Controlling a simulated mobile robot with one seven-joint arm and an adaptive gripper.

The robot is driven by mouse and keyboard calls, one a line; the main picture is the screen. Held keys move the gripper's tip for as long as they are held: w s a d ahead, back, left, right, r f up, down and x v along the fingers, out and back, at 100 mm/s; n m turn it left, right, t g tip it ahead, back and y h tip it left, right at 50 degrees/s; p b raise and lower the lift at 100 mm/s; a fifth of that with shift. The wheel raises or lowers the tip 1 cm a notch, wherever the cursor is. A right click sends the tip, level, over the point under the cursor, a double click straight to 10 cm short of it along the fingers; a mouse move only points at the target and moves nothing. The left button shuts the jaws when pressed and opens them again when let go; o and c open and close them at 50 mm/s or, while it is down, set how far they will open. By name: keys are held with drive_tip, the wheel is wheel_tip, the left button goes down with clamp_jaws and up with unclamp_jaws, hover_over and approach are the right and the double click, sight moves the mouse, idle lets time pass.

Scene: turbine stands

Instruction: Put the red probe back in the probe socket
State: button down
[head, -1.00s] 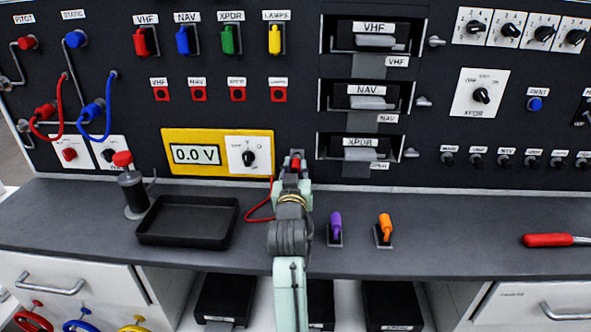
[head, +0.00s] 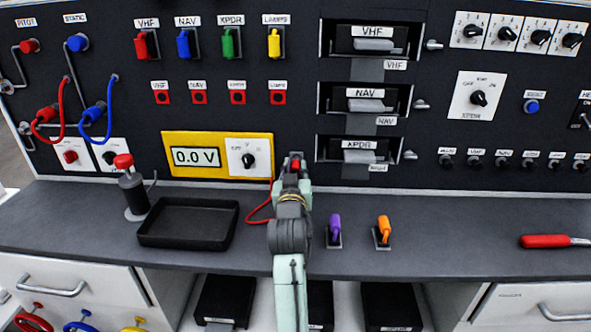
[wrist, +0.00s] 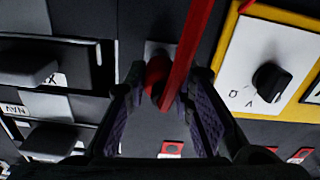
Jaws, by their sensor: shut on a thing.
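The red probe (head: 295,165) is between the fingers of my gripper (head: 293,178), at the panel just right of the yellow meter. In the wrist view the probe (wrist: 157,76) shows as a rounded red body between the two fingertips of my gripper (wrist: 163,88). Its red lead (wrist: 188,42) crosses in front of it. The probe points at a small grey plate, the probe socket (wrist: 153,48). The probe's tip is hidden, so I cannot tell how deep it sits in the socket.
The yellow meter (head: 217,141) reads 0.0 V. The red lead (head: 257,217) loops over the bench. A black tray (head: 187,240) lies at left; purple (head: 335,224) and orange (head: 384,227) handles stand at right. The XPDR unit (head: 358,152) is close right of my gripper.

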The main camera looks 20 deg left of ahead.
sight(295, 172)
drive_tip(key=shift+w+r, duration=0.25)
drive_tip(key=shift+r, duration=0.05)
drive_tip(key=c, duration=1.8)
unclamp_jaws()
drive_tip(key=shift+c, duration=0.2)
drive_tip(key=shift+o, duration=1.3)
drive_tip(key=shift+w+a+f, duration=0.15)
drive_tip(key=shift+w+f, duration=0.05)
drive_tip(key=shift+f, duration=0.1)
drive_tip(key=shift+o, duration=1.3)
drive_tip(key=shift+s, duration=0.1)
drive_tip(key=shift+o, duration=0.8)
drive_tip(key=shift+s, duration=0.2)
drive_tip(key=shift+p+v, duration=0.35)
drive_tip(key=shift+v, duration=3.05)
